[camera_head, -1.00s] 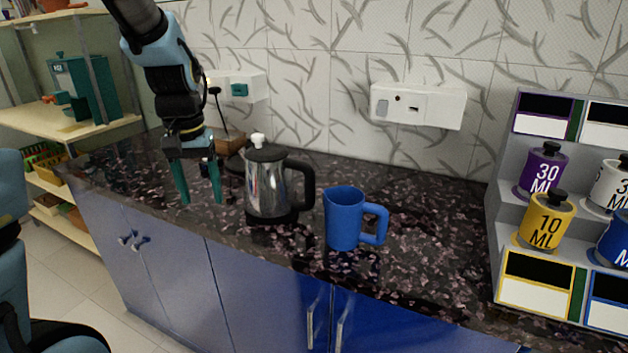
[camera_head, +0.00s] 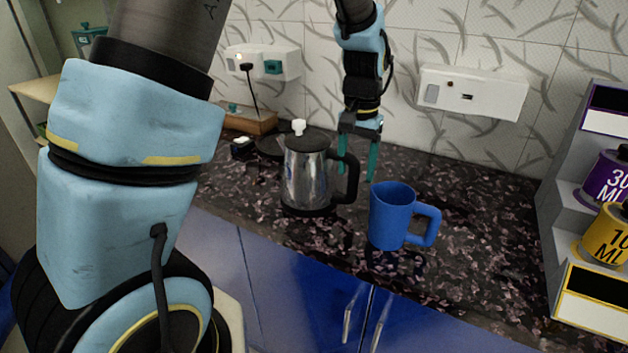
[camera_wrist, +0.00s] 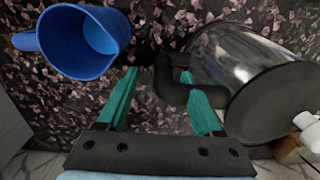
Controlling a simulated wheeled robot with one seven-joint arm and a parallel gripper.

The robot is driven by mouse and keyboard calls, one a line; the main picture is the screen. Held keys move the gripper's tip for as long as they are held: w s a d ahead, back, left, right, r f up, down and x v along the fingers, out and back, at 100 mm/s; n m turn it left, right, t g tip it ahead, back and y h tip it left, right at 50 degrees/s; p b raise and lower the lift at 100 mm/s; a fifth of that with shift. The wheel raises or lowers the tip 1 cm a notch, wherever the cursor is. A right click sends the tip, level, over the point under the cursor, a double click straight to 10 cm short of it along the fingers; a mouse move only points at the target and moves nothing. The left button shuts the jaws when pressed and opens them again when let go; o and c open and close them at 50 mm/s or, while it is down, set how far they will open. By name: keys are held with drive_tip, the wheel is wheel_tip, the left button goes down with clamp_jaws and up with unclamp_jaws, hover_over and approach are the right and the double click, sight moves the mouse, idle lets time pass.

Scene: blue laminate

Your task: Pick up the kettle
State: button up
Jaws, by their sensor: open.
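The kettle (camera_head: 306,180) is shiny metal with a black lid, white knob, black base and a black handle on its right. It stands upright on the dark speckled counter. My gripper (camera_head: 358,176) is open, pointing down, at the kettle's handle side. In the wrist view the kettle (camera_wrist: 240,62) lies at the right, and its black handle (camera_wrist: 172,82) reaches in between the two green fingers of my gripper (camera_wrist: 158,78). I cannot tell whether the fingers touch the handle.
A blue mug (camera_head: 391,216) stands close to the right of the kettle; it also shows in the wrist view (camera_wrist: 84,42). A wooden block (camera_head: 250,120) is behind left. A dispenser rack (camera_head: 590,200) stands at the far right. A tiled wall (camera_head: 420,45) bounds the counter behind.

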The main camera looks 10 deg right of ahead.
sight(353, 185)
drive_tip(key=shift+w+f+p, duration=0.15)
drive_tip(key=shift+f+p, duration=0.45)
drive_tip(key=shift+f, duration=0.8)
drive_tip(key=shift+w+f+p, duration=0.1)
drive_tip(key=shift+f+p, duration=0.5)
drive_tip(key=shift+f, duration=0.8)
drive_tip(key=shift+c, duration=0.3)
clamp_jaws()
drive_tip(key=shift+r, duration=0.1)
